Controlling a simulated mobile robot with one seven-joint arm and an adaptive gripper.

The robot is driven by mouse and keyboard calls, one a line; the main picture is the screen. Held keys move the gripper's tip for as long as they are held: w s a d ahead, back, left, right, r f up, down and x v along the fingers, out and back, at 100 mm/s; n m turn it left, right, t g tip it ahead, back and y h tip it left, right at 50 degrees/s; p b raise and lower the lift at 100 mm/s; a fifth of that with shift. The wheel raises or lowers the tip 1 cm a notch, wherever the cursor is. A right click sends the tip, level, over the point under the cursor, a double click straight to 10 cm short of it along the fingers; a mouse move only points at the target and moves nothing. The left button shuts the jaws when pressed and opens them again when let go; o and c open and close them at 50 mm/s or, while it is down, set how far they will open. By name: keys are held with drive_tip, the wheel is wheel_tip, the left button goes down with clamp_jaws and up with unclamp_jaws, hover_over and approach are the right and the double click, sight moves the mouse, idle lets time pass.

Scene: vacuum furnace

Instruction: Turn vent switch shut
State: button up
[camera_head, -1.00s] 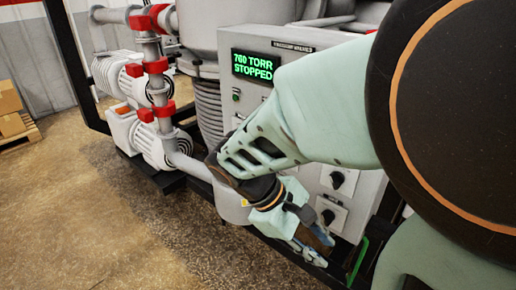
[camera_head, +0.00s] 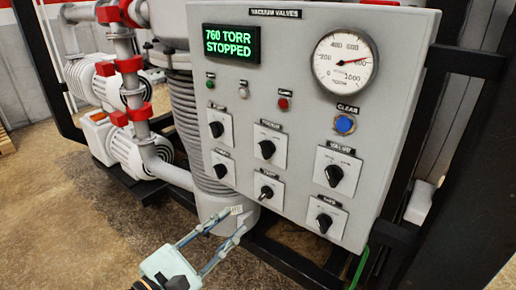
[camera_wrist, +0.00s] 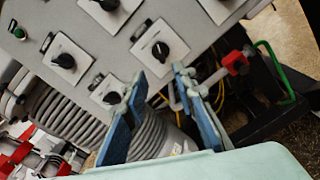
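The vent switch (camera_head: 266,192) is a black knob on a white square plate, in the middle of the panel's lower row. The small label above it seems to read "VENT". The exact angle of its pointer is hard to tell. It also shows in the wrist view (camera_wrist: 160,50), just beyond my fingertips and roughly in line with the gap between them. My gripper (camera_head: 222,224) is open and empty, below and left of the switch, clear of the panel. In the wrist view its two blue-padded fingers (camera_wrist: 158,80) stand apart.
The grey panel (camera_head: 300,100) bears several other knobs close around, a blue clear button (camera_head: 344,124), a dial gauge (camera_head: 345,62) and a display (camera_head: 231,43) reading "760 TORR STOPPED". A ribbed column (camera_head: 187,112) stands behind its left edge. Open floor lies at lower left.

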sight(261, 198)
drive_tip(key=x, duration=1)
drive_tip(key=shift+d+b, duration=0.1)
drive_tip(key=shift+b, duration=0.25)
clamp_jaws()
